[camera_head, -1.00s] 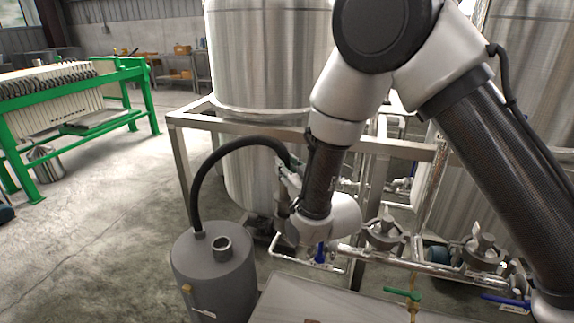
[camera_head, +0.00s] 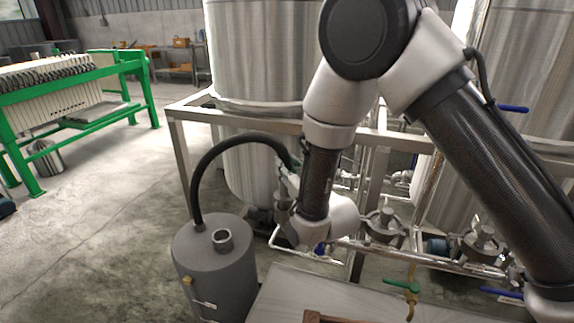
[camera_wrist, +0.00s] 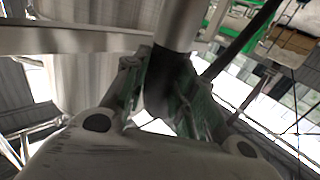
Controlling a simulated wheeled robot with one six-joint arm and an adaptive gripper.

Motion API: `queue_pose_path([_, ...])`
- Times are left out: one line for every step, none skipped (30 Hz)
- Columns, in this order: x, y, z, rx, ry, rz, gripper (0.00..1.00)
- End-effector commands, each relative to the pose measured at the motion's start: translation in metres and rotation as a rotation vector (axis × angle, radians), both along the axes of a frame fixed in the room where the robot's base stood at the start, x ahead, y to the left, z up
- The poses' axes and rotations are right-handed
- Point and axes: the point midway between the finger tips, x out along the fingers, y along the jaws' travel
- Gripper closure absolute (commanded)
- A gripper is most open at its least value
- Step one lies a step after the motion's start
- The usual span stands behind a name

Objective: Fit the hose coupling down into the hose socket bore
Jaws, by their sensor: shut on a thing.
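A black hose (camera_head: 240,139) arcs up from the top of a grey cylindrical vessel (camera_head: 215,275) to my gripper. My gripper (camera_head: 288,178) is high and to the right of the vessel in the head view, partly hidden by my wrist. In the wrist view, my gripper (camera_wrist: 165,88) is shut on the hose coupling, a smooth metal cylinder (camera_wrist: 178,25) with a dark section between the fingers. A short, open metal collar, seemingly the hose socket (camera_head: 222,240), stands upright on the vessel top, apart from the coupling. Its bore is only partly visible.
A steel frame (camera_head: 185,150) and a large tank (camera_head: 262,60) stand behind my arm. Pipes and valves (camera_head: 385,222) lie to the right. A grey tabletop (camera_head: 330,295) is at the front. Open floor (camera_head: 100,230) lies left of the vessel.

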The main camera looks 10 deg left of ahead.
Motion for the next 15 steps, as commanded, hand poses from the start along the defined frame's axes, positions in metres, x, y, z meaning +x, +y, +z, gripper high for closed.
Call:
queue_pose_path([0.0,0.0,-0.001,0.001,-0.002,0.0,1.0])
queue_pose_path([0.0,0.0,-0.001,0.001,-0.002,0.0,1.0])
queue_pose_path([0.0,0.0,-0.002,0.001,-0.002,0.0,1.0])
queue_pose_path([0.0,0.0,-0.003,0.002,-0.001,0.0,1.0])
queue_pose_path([0.0,0.0,-0.004,0.002,-0.001,0.0,1.0])
queue_pose_path([0.0,0.0,-0.005,0.002,-0.001,0.0,1.0])
queue_pose_path([0.0,0.0,-0.005,0.001,0.0,0.0,1.0])
queue_pose_path([0.0,0.0,-0.006,0.001,0.0,0.0,1.0])
queue_pose_path([0.0,0.0,-0.007,0.001,0.0,0.0,1.0])
queue_pose_path([0.0,0.0,-0.008,0.001,0.0,0.0,1.0])
queue_pose_path([0.0,0.0,-0.009,0.001,0.0,0.0,1.0])
queue_pose_path([0.0,0.0,-0.01,0.001,0.0,0.0,1.0])
queue_pose_path([0.0,0.0,-0.011,0.001,0.0,0.0,1.0])
queue_pose_path([0.0,0.0,-0.011,0.001,0.0,0.0,1.0])
queue_pose_path([0.0,0.0,-0.012,0.001,0.0,0.0,1.0])
